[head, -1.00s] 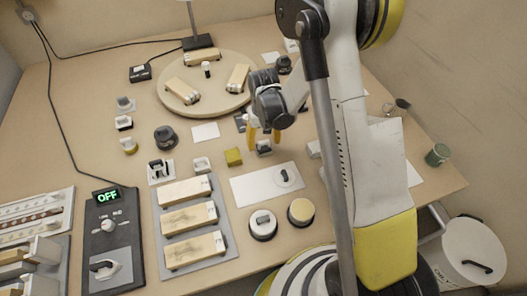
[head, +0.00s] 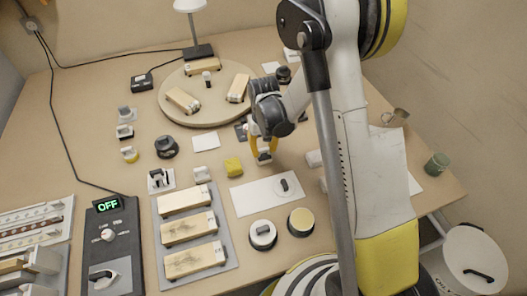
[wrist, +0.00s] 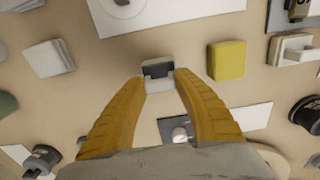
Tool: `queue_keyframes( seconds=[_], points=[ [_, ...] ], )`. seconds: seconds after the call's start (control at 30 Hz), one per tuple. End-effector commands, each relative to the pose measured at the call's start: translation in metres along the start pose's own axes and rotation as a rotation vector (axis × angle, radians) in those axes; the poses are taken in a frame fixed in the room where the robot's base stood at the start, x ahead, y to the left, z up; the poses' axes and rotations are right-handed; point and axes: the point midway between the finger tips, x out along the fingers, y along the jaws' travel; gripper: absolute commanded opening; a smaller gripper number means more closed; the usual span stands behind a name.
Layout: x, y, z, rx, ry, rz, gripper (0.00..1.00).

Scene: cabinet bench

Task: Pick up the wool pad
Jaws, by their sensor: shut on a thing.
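The wool pad, as I take it, is a small pale block (head: 264,158) with a dark grip on top. It is right of the yellow block (head: 233,166) and behind the white sheet (head: 250,197). My gripper (head: 264,152) points down with its yellow fingers shut on the pad. The wrist view shows the pad (wrist: 159,84) between the fingertips (wrist: 159,78). I cannot tell whether the pad touches the bench or is just clear of it.
A pale small block (head: 202,174) stands left of the yellow block. A round wooden board (head: 205,107) with wooden blocks lies behind. Two round pots (head: 262,234) (head: 300,221) stand in front. A grey tray (head: 228,250) and a switch box (head: 110,240) are at front left.

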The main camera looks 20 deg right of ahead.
Motion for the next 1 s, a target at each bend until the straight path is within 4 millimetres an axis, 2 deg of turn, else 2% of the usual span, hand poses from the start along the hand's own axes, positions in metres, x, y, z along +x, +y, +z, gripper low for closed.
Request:
queue_keyframes(
  seconds=[0.17,0.5,0.7,1.0],
  points=[
    [-0.035,0.002,0.002,0.001,0.0,0.0,0.1],
    [-0.079,0.049,0.066,0.004,0.0,0.0,0.1],
    [-0.093,0.064,0.088,0.002,0.0,0.0,0.1],
    [-0.097,0.069,0.094,0.0,0.0,0.0,0.1]
  ],
)
